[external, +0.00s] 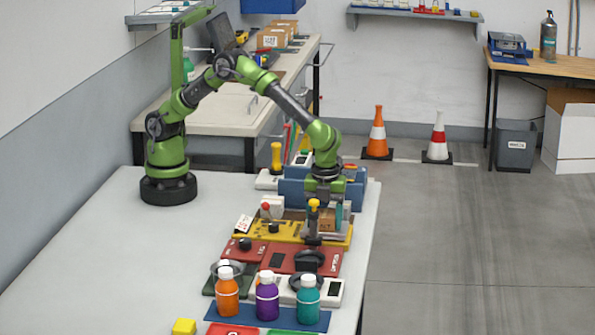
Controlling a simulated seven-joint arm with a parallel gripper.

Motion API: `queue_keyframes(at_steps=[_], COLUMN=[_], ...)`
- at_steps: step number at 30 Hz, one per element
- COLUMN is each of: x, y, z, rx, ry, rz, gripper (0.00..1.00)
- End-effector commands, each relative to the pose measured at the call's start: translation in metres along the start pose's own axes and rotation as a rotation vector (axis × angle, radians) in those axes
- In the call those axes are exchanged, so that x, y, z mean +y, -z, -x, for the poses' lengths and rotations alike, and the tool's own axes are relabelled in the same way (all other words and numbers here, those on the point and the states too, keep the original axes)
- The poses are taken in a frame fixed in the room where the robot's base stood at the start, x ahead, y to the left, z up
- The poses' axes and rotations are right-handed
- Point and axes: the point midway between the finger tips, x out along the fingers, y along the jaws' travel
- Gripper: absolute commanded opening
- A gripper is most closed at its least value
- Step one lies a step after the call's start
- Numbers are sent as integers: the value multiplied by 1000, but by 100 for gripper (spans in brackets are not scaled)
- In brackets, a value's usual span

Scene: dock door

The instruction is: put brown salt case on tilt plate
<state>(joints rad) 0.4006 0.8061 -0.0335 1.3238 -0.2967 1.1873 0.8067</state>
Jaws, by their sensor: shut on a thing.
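My gripper (325,203) points down over the crowded panels near the table's right edge. It is shut on a small brown case (328,222), which looks like the brown salt case. The case is just above or touching the yellow panel (285,234); I cannot tell which. A yellow-topped knob stands in front of the fingers and partly hides them and the case. I cannot clearly pick out the tilt plate among the parts around the yellow panel.
Red panels (291,260) lie nearer the camera. Orange (227,295), purple (267,298) and teal (307,300) bottles stand at the front on a blue mat. A blue bin (292,190) is behind the yellow panel. The table's left side (110,260) is clear.

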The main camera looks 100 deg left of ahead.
Motion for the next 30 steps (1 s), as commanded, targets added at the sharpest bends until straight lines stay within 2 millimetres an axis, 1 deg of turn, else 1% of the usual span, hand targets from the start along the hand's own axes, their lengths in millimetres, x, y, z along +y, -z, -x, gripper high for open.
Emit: queue_keyframes(at_steps=[3, 4, 8, 16, 20, 23, 30], x=[0, 0, 0, 0, 0, -1, -1], y=[0, 0, 0, 0, 0, 0, 0], z=[-3, -3, -3, -2, 6, 21, 74], rx=[0, 0, 0, 0, 1, 2, 3], ry=[-1, -1, -1, 0, 2, 2, 4], rz=[0, 0, 0, 0, 0, 0, 0], gripper=[28, 66, 86, 87, 87, 87, 87])
